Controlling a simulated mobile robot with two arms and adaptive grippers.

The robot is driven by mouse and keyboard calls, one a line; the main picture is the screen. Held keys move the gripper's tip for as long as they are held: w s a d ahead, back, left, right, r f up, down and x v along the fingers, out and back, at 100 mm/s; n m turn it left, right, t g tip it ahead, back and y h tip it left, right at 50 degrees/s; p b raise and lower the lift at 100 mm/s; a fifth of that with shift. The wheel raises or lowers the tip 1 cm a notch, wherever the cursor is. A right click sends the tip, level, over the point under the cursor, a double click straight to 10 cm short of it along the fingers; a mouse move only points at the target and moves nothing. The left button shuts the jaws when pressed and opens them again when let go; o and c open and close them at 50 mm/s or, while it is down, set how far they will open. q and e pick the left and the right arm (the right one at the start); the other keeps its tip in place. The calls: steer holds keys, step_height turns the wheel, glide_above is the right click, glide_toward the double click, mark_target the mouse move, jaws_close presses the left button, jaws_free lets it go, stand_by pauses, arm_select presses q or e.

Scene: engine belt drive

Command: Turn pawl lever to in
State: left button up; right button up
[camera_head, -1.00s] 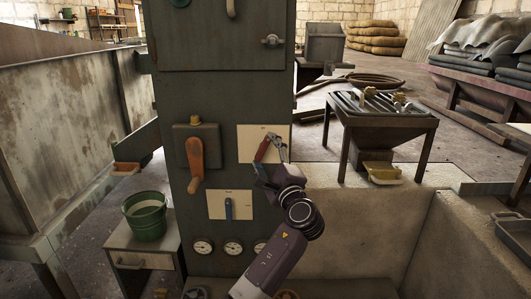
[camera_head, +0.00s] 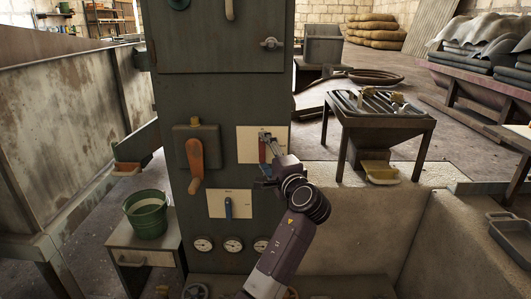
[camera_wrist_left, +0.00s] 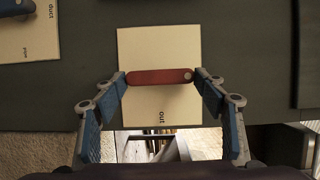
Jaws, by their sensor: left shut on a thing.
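The pawl lever is a red bar on a cream plate (camera_head: 246,147) on the dark green cabinet. In the head view the lever (camera_head: 262,152) points about straight down, partly hidden by my fingers. In the left wrist view, which is turned, the lever (camera_wrist_left: 157,77) lies across the plate (camera_wrist_left: 160,45) with a round pin at its right end. The word "out" stands on the plate below it there. My left gripper (camera_head: 269,155) is shut on the lever, with a fingertip at each end of the bar (camera_wrist_left: 160,77). My right gripper is not in view.
An orange handle (camera_head: 195,160) is left of the plate. A blue lever (camera_head: 228,208) on another cream plate is below, above several gauges (camera_head: 233,245). A green bucket (camera_head: 147,216) stands at the left, and a slatted table (camera_head: 379,125) at the right.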

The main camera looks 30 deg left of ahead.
arm_select(q)
steer(key=o, duration=1.2)
steer(key=shift+a, duration=0.1)
steer(key=shift+c, duration=0.2)
steer(key=shift+s, duration=0.1)
steer(key=shift+s+d, duration=0.15)
steer(key=shift+d, duration=0.3)
steer(key=v, duration=1.1)
